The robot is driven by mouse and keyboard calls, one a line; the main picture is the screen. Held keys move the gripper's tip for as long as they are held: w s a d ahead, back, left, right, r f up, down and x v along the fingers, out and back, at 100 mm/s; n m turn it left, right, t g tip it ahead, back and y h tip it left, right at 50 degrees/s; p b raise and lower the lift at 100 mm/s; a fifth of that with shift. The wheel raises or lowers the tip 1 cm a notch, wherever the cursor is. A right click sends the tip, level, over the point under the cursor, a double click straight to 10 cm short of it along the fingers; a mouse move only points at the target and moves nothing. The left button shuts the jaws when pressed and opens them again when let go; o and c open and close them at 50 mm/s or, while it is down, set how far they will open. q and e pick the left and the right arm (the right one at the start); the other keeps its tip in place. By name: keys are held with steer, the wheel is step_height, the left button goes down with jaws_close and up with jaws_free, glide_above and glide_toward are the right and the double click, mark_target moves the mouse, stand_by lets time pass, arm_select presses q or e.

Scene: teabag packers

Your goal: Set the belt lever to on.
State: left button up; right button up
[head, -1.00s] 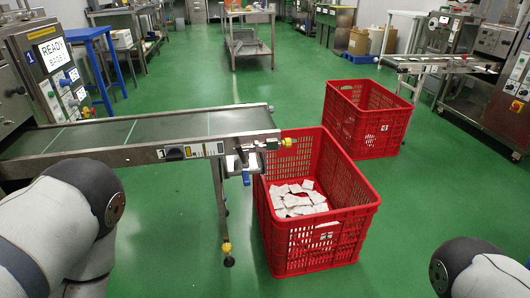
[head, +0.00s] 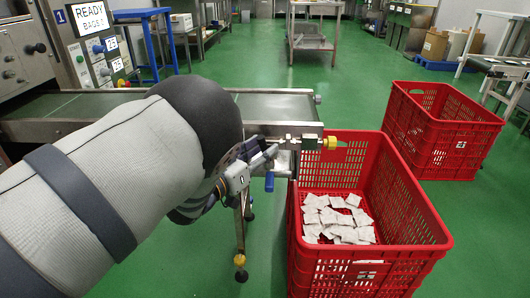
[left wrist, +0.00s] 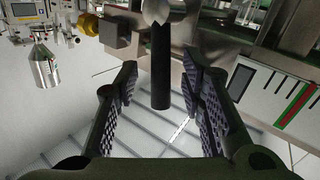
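The belt lever (left wrist: 160,80) is a dark rod hanging from a pale rounded pivot in the left wrist view. It stands between the two ridged pads of my left gripper (left wrist: 165,105), with a gap on both sides. The gripper is open. A white scale plate (left wrist: 272,100) with tick marks and green and red stripes is to the right of the lever. In the head view my left gripper (head: 255,165) is at the conveyor's (head: 75,104) near side, close to its right end. My arm hides the lever there. My right gripper is not in view.
A red crate (head: 425,215) holding white teabags (head: 340,222) stands just right of the conveyor end. A second red crate (head: 455,135) is behind it. The machine screen (head: 92,18) reads READY. Green floor is open at the back.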

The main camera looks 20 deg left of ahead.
arm_select(q)
steer(key=shift+w+d, duration=0.2)
steer(key=shift+w, duration=0.45)
jaws_close()
